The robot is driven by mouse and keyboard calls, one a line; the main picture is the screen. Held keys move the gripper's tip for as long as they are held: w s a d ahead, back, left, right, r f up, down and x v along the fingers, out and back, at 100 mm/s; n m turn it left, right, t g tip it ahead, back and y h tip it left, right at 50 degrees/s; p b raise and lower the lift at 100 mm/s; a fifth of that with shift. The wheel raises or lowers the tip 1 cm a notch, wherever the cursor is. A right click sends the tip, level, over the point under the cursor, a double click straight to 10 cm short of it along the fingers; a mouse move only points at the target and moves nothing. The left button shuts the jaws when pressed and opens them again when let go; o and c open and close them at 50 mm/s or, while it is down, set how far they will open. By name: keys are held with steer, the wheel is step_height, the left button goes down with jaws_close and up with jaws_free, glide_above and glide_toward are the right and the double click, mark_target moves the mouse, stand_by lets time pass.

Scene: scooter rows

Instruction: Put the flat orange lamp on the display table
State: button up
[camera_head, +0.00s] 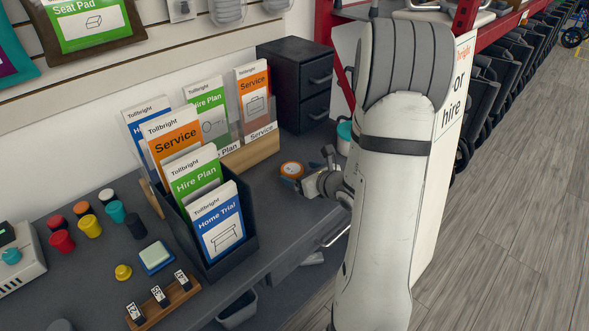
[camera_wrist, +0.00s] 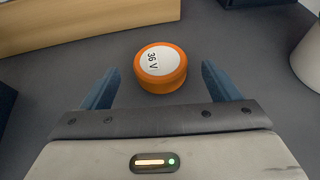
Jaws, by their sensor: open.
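A flat, round orange puck (camera_head: 291,170) with a white top lies on the dark grey counter (camera_head: 276,222), near the wooden leaflet holder. It may be the flat orange lamp. In the wrist view the orange puck (camera_wrist: 160,69) shows "36 V" on its white face. My gripper (camera_head: 312,168) is low over the counter, just right of the puck. In the wrist view my gripper (camera_wrist: 159,78) is open, with the puck centred between and slightly beyond its two blue fingertips. Nothing is held. I cannot pick out a separate display table.
A dark leaflet rack (camera_head: 232,244) and a wooden leaflet holder (camera_head: 250,155) stand left of the puck. A black drawer unit (camera_head: 292,80) is behind. A teal-topped white pot (camera_head: 344,137) stands close right. Several coloured caps (camera_head: 90,226) lie left. Grey floor (camera_head: 520,200) is open at right.

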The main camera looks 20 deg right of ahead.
steer(key=v, duration=0.7)
steer(key=shift+s+r+p, duration=0.15)
steer(key=shift+s+p, duration=0.05)
steer(key=shift+p, duration=0.1)
steer(key=shift+s, duration=0.1)
